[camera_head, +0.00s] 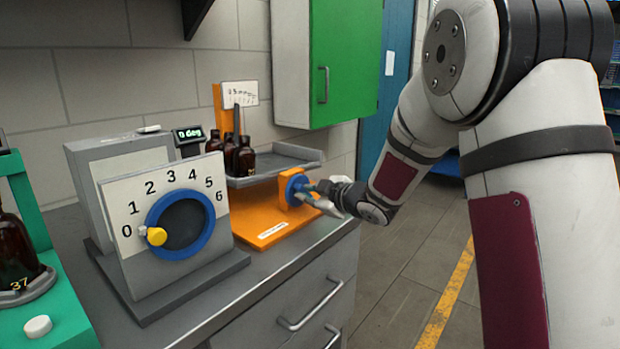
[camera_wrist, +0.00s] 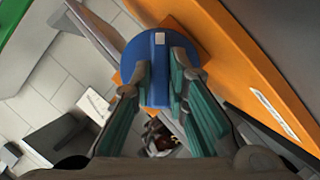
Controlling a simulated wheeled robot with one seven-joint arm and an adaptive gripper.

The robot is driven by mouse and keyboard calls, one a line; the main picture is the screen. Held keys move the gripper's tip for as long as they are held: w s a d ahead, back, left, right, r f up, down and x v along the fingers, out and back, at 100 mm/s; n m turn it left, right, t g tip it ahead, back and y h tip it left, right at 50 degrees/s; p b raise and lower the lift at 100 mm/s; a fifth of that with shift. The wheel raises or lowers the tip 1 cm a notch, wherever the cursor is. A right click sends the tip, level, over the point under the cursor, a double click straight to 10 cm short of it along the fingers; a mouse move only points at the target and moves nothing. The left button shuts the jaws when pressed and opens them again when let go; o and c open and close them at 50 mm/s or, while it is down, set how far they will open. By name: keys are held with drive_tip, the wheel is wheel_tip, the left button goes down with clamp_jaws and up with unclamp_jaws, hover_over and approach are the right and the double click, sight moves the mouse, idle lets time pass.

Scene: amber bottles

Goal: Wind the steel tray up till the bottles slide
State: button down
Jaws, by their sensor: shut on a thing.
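The steel tray (camera_head: 285,158) looks level on the orange stand (camera_head: 262,212). Several dark amber bottles (camera_head: 246,156) stand upright at its left end. A small display (camera_head: 188,134) behind reads 0 deg. A blue knob (camera_head: 296,188) sits on the right side of the stand. My gripper (camera_head: 312,193) reaches it from the right and is shut on it. In the wrist view the blue knob (camera_wrist: 153,88) with a pale mark at its top lies between my fingers (camera_wrist: 157,80). The fingers hide part of its sides.
A dial box (camera_head: 180,225) numbered 0 to 6 stands left of the stand, its yellow handle (camera_head: 156,236) near 0. A green stand (camera_head: 62,310) with a bottle (camera_head: 18,255) is at far left. A green cabinet (camera_head: 345,60) hangs above. Floor is clear at right.

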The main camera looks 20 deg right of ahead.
drive_tip(key=m+p, duration=0.1)
drive_tip(key=p, duration=0.2)
drive_tip(key=m+g+y+p, duration=0.1)
drive_tip(key=p, duration=0.2)
drive_tip(key=m+g+p, duration=0.1)
drive_tip(key=p, duration=0.2)
drive_tip(key=shift+d+r+m+y+p, duration=0.25)
drive_tip(key=shift+m+y+p, duration=0.05)
drive_tip(key=m+p, duration=0.1)
drive_tip(key=p, duration=0.1)
drive_tip(key=shift+g+y+p, duration=0.3)
drive_tip(key=shift+y, duration=0.1)
drive_tip(key=shift+w+f+m+g+y+p, duration=0.15)
drive_tip(key=shift+m+g+y+p, duration=0.15)
drive_tip(key=shift+m+p, duration=0.6)
drive_tip(key=c, duration=1.6)
unclamp_jaws()
drive_tip(key=shift+f, duration=0.1)
drive_tip(key=shift+o, duration=0.2)
drive_tip(key=shift+d, duration=0.1)
